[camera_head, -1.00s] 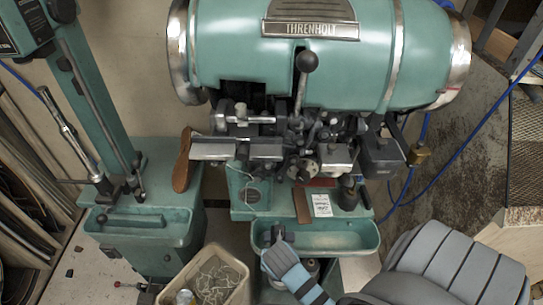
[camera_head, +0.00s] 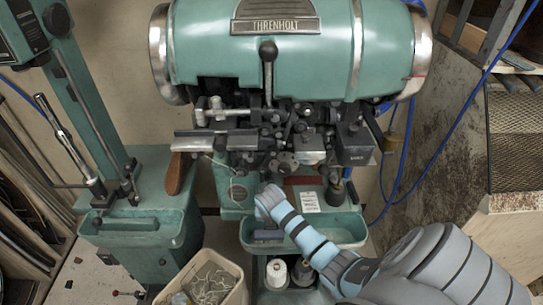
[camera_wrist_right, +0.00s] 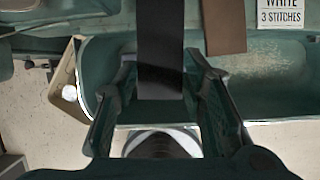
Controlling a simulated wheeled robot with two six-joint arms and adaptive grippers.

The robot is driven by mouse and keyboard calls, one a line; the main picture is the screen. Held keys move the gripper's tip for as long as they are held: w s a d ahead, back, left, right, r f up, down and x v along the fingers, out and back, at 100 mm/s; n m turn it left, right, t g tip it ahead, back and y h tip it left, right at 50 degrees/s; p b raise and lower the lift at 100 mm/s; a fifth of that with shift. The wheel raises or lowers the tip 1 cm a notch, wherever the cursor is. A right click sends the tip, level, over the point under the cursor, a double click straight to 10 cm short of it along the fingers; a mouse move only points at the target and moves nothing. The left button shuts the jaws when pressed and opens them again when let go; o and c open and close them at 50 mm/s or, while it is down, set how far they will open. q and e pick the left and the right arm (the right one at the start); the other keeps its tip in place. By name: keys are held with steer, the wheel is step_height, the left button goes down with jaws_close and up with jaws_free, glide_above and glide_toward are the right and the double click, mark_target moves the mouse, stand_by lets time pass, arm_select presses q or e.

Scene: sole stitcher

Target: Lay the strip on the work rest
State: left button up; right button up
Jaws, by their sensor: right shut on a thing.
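A dark flat strip (camera_wrist_right: 160,50) lies between the two fingers of my right gripper (camera_wrist_right: 163,75) in the right wrist view, with its near end showing. The gripper is shut on it, above the green tray. In the head view my right gripper (camera_head: 267,236) shows as a dark shape over the tray's left part, and the strip cannot be made out there. A flat steel ledge (camera_head: 213,143) on the front of the sewing machine looks like the work rest; it is bare on top, up and left of my gripper. My left gripper is not in view.
The green tray (camera_head: 345,237) sticks out below the machine. A brown strip (camera_wrist_right: 225,25) lies beside a white card (camera_wrist_right: 280,14) behind the tray. A brown sole (camera_head: 179,172) stands left of the machine. White spools (camera_head: 277,274) and a bin (camera_head: 213,285) are below.

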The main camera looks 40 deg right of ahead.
steer(key=w+d, duration=0.1)
steer(key=w, duration=0.1)
steer(key=w+d+b, duration=0.1)
steer(key=d, duration=0.1)
steer(key=shift+w, duration=0.35)
steer(key=shift+a+f+p, duration=0.15)
steer(key=shift+f+p, duration=0.25)
steer(key=shift+f, duration=0.2)
steer(key=shift+c, duration=0.6)
steer(key=shift+s, duration=0.15)
steer(key=shift+f, duration=0.1)
steer(key=o, duration=1.4)
steer(key=shift+f, duration=0.1)
